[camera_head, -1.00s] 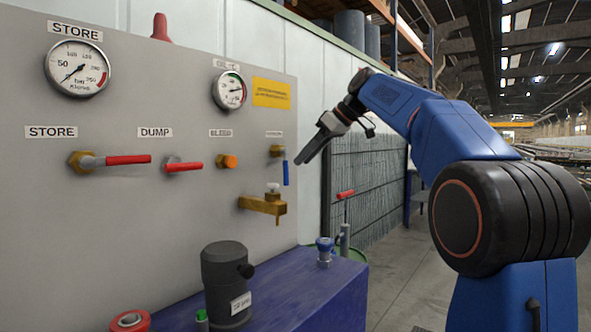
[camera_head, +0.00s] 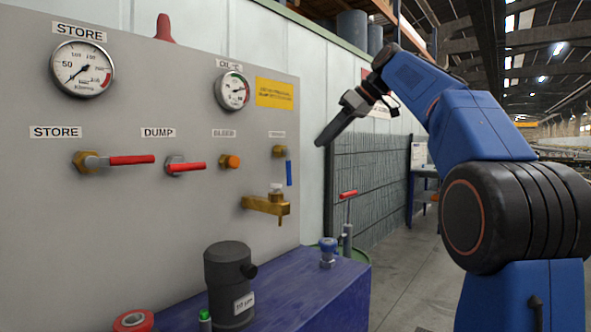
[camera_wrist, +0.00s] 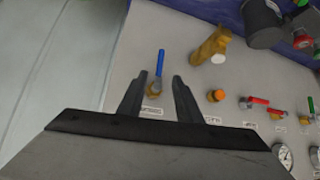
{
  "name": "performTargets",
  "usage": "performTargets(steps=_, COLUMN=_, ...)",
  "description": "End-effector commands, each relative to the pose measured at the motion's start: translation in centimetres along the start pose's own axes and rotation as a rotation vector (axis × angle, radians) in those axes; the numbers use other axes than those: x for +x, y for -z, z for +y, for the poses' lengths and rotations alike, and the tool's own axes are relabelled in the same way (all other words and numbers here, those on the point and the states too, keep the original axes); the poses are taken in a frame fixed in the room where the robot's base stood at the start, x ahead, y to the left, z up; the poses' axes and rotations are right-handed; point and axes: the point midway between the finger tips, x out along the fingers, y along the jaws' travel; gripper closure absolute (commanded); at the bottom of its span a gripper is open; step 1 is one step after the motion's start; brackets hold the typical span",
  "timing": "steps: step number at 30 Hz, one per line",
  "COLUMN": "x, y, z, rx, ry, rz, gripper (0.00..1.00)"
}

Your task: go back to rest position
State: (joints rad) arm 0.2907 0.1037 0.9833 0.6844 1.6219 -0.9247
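My gripper (camera_head: 322,141) hangs in the air at the right edge of the grey panel, pointing down and left, to the right of the blue-handled valve (camera_head: 288,171). In the wrist view, the two dark fingers of my gripper (camera_wrist: 160,82) stand apart with nothing between them. The blue lever (camera_wrist: 160,63) shows beyond the fingertips, apart from them. My blue arm rises on the right of the head view with its elbow bent.
The grey panel (camera_head: 130,215) carries gauges, the red STORE lever (camera_head: 131,160), the red DUMP lever (camera_head: 190,167), an orange knob (camera_head: 232,161) and a brass tap (camera_head: 266,205). A dark cylinder (camera_head: 229,284) stands on the blue bench (camera_head: 300,290). Floor is open at right.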

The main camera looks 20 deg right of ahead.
Motion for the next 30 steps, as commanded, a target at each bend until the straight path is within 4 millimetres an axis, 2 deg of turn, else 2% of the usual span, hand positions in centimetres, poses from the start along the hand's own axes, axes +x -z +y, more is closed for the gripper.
performTargets(steps=5, x=0.2, y=-0.5, z=-0.7, rx=0.024, ry=-0.005, rz=-0.009, gripper=0.68)
performTargets(steps=8, x=0.8, y=-1.8, z=-2.2, rx=0.073, ry=-0.018, rz=-0.029, gripper=0.68)
performTargets(steps=11, x=1.7, y=-3.9, z=-4.2, rx=0.144, ry=-0.041, rz=-0.06, gripper=0.68)
performTargets(steps=20, x=4.9, y=-12.7, z=-10.9, rx=0.348, ry=-0.128, rz=-0.156, gripper=0.68)
performTargets(steps=26, x=7.2, y=-19.9, z=-15.5, rx=0.456, ry=-0.195, rz=-0.215, gripper=0.68)
performTargets(steps=30, x=8.8, y=-25.6, z=-18.7, rx=0.52, ry=-0.246, rz=-0.252, gripper=0.68)
